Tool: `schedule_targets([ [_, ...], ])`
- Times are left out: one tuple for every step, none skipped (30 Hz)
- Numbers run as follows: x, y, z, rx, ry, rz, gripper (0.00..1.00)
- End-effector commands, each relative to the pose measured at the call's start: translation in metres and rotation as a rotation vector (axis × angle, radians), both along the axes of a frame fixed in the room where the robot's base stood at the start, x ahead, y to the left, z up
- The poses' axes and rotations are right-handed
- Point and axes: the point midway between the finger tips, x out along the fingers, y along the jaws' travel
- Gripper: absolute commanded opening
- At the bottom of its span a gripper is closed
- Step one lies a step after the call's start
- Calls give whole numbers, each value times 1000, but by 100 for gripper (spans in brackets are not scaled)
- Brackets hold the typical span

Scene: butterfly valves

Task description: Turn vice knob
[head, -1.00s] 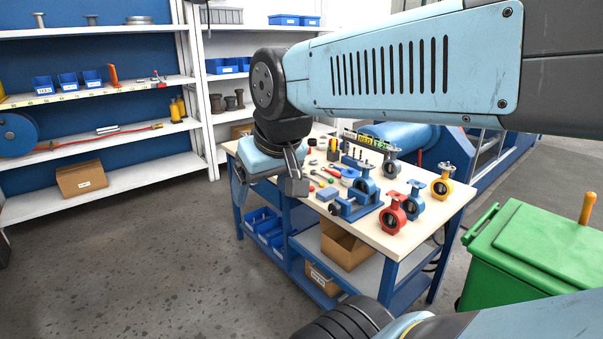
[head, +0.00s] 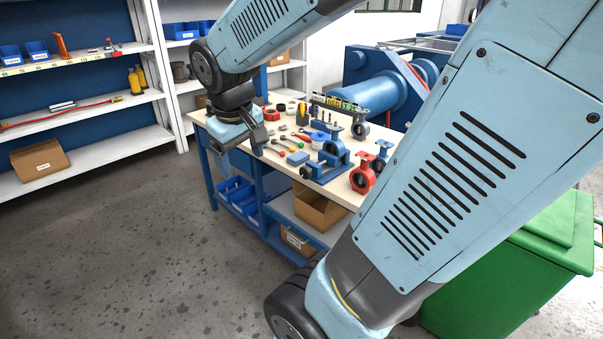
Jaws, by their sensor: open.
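A blue vice (head: 328,166) stands near the front edge of the workbench and holds a blue butterfly valve (head: 334,148). Its dark round knob (head: 305,173) faces left, towards the bench's front edge. My gripper (head: 242,155) points down at the bench's left end, its fingers apart and empty. It is left of the knob in the picture and apart from it. How high it is above the bench top is hard to tell.
The wooden workbench (head: 339,188) also carries red valves (head: 363,179), hand tools (head: 296,141) and a small rack (head: 338,105). A green bin (head: 545,240) stands at right, partly behind my arm. Shelves (head: 85,113) line the left wall. The floor in front is clear.

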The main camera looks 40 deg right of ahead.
Motion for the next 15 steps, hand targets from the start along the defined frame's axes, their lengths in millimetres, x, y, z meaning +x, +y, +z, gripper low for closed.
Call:
schedule_targets([
  [7,-5,-10,-23,38,13,80],
  [11,-9,-14,-38,56,21,80],
  [16,-14,-21,-57,81,30,80],
  [19,-17,-26,-72,100,38,80],
  [23,-21,-31,-87,119,47,80],
  [28,-25,-37,-107,143,58,80],
  [31,-28,-42,-123,161,67,80],
  [34,-32,-47,-138,181,75,80],
  [39,-36,-54,-159,205,88,80],
  [42,-39,-59,-175,225,98,80],
  [45,-42,-64,-190,243,107,80],
  [49,-47,-71,-212,269,121,80],
  [51,-50,-76,-227,287,131,80],
  [54,-54,-81,-243,306,141,80],
  [58,-58,-87,-265,331,156,80],
])
